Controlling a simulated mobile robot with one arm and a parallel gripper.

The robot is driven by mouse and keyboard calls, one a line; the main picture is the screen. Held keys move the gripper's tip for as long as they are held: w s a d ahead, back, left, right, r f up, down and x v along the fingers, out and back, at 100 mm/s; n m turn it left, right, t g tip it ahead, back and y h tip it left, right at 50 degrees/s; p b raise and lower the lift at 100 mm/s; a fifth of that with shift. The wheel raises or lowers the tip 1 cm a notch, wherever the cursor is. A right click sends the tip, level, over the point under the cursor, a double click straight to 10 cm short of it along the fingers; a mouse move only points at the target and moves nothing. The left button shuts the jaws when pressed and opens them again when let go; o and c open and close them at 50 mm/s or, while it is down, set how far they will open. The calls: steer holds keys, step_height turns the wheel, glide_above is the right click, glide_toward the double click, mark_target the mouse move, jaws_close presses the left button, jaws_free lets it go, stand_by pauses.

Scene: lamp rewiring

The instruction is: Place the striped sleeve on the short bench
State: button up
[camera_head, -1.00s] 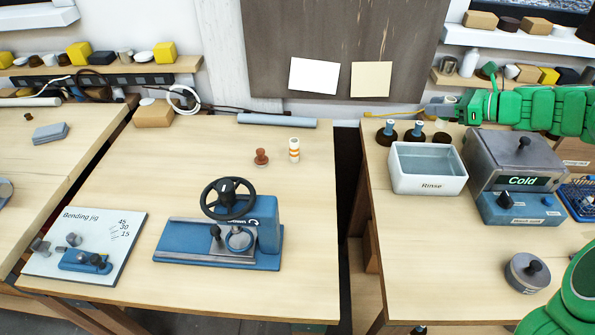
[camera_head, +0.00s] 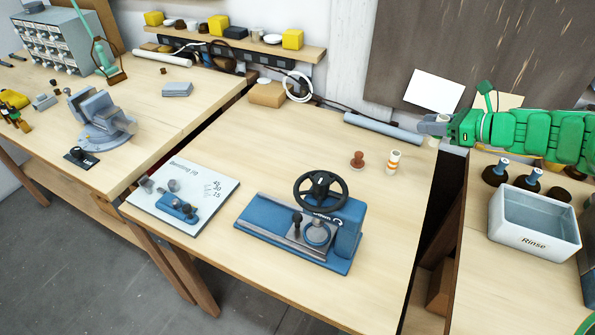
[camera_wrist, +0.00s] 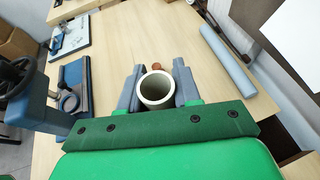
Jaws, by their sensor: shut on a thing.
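A white sleeve with orange stripes (camera_head: 393,161) stands upright on the middle bench (camera_head: 290,140), right of a red-brown knob-shaped piece (camera_head: 357,160). In the wrist view, my gripper (camera_wrist: 156,85) is shut on a pale hollow tube (camera_wrist: 141,92), seen end-on. Its sides are hidden, so I cannot tell whether it is striped. The red-brown piece shows just beyond it. No label shows which bench is the short one.
A blue handwheel machine (camera_head: 305,230) and a bending jig board (camera_head: 183,195) occupy the bench's front and left. A grey pipe (camera_head: 383,128) lies at the back. Beyond a gap, the right bench holds a rinse tub (camera_head: 535,222). The bench middle is clear.

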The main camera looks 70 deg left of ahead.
mark_target(430, 138)
step_height(430, 138, down, 4)
steer(key=shift+f, duration=0.1)
steer(key=shift+w+a+f, duration=1.35)
steer(key=shift+a+f, duration=0.3)
steer(key=shift+a, duration=0.2)
steer(key=shift+w+a+f, duration=1.35)
steer(key=shift+a+f, duration=0.3)
steer(key=shift+a, duration=0.25)
steer(key=shift+w+a+f, duration=1.35)
steer(key=shift+a+f, duration=0.3)
steer(key=shift+a, duration=0.2)
steer(key=shift+f, duration=1.55)
steer(key=shift+f, duration=0.1)
steer(key=o, duration=1)
steer(key=shift+a, duration=0.1)
